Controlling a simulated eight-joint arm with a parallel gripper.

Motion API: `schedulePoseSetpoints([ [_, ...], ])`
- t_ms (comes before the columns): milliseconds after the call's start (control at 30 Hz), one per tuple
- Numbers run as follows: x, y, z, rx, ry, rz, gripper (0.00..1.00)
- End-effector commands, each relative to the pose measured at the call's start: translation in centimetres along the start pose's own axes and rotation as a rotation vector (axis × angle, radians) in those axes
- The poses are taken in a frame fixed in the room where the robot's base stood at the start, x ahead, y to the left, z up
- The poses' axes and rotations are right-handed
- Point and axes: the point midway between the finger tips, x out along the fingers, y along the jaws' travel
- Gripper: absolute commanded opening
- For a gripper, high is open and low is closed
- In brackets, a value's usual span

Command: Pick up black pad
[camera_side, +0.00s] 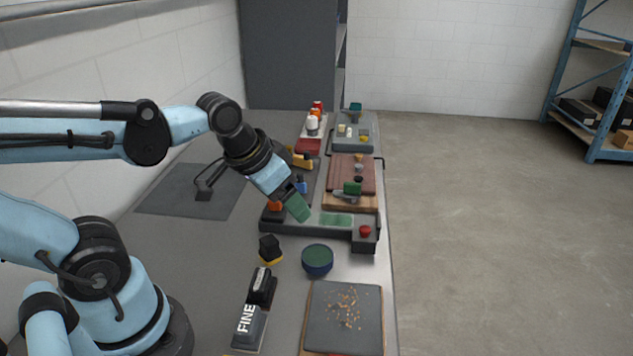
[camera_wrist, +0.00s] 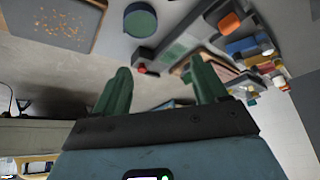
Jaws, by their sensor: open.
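A small black pad-like block (camera_side: 269,246) with a yellow underside stands on the grey table, left of a round green-topped blue tin (camera_side: 317,259). I cannot tell for certain that it is the black pad. A longer black-topped block marked FINE (camera_side: 255,308) lies nearer the camera. My gripper (camera_side: 298,208) has green fingers, angled down above a dark station with a green strip. In the wrist view my gripper (camera_wrist: 160,65) is open, with nothing between its fingers. The round tin (camera_wrist: 140,20) shows there at the top; I cannot make out the small black block in that view.
A dark board with crumbs (camera_side: 345,315) lies at the front right; it also shows in the wrist view (camera_wrist: 62,18). A red button (camera_side: 365,231) sits on the station's right end. Behind it are wooden boards (camera_side: 350,175) and a grey tray (camera_side: 352,132). Bare table lies to the left.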

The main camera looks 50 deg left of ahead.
Motion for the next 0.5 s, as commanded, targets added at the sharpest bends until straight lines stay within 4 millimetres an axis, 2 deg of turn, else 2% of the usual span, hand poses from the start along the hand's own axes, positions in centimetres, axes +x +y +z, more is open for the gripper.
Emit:
schedulePoseSetpoints([
  [300, 0.3, -3.2, 0.7, -0.001, -0.382, 0.002, 0.72],
  [500, 0.4, -3.9, 1.1, -0.001, -0.482, 0.017, 0.72],
])
